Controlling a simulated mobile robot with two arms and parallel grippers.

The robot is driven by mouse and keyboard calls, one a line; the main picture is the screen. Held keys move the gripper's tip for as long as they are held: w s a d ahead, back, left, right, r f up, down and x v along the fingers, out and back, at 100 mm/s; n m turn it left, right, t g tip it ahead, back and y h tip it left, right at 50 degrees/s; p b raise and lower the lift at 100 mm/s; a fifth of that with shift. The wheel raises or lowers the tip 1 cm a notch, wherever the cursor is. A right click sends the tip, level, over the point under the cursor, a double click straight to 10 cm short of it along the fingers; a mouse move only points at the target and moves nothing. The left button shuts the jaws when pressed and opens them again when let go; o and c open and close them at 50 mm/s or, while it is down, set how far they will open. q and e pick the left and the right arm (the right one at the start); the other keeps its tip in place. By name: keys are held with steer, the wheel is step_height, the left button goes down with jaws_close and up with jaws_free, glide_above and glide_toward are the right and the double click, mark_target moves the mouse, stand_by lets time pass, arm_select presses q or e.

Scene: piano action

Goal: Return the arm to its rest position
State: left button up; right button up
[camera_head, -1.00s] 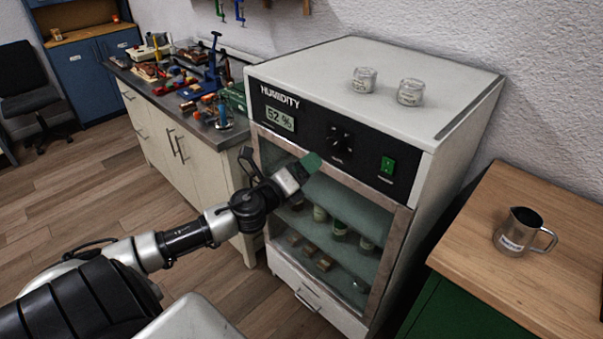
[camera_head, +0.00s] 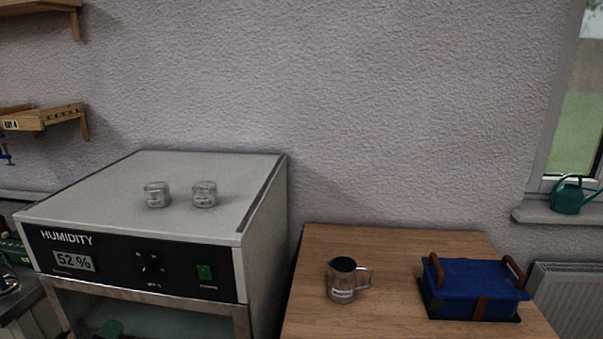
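The rest of that arm is below the picture, and whether the gripper is open or shut cannot be seen. My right gripper is not in view. The humidity cabinet (camera_head: 215,260) stands at the left, its display reading 52 %, with a green switch on its dark panel.
Two small glass jars (camera_head: 157,195) (camera_head: 204,194) stand on the cabinet's top. On the wooden worktop (camera_head: 390,250) to the right are a metal jug (camera_head: 342,281) and a blue box (camera_head: 472,289) with brown handles. A green watering can (camera_head: 570,195) stands on the windowsill.

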arm_select(q)
steer(key=s+a+f+n+g+y, duration=0.1)
steer(key=s+f+n+g, duration=0.25)
steer(key=f, duration=0.65)
steer(key=s+a+f+n+g+y, duration=0.1)
steer(key=s+a+f+n+g, duration=0.2)
steer(key=f, duration=0.7)
steer(key=s+d+f+n+g, duration=0.1)
steer(key=s+d+f+n, duration=0.2)
steer(key=s+f, duration=0.35)
steer(key=s+d+f+n+g, duration=0.2)
steer(key=s+f+n, duration=0.15)
steer(key=f, duration=0.55)
steer(key=s+d+f+n+g+h, duration=0.1)
steer(key=s+d+f+n+g, duration=0.1)
steer(key=s+d+f, duration=0.3)
steer(key=s+d+f+n+g+h, duration=0.1)
steer(key=s+d+f, duration=0.4)
steer(key=s, duration=0.7)
steer(key=s+d+f+n+g+h, duration=0.1)
steer(key=s+d+f+n+g, duration=0.2)
steer(key=s+d, duration=0.4)
steer(key=shift+s+f+n, duration=0.5)
steer(key=shift+s+f, duration=0.45)
steer(key=shift+s, duration=0.15)
steer(key=shift+g, duration=0.25)
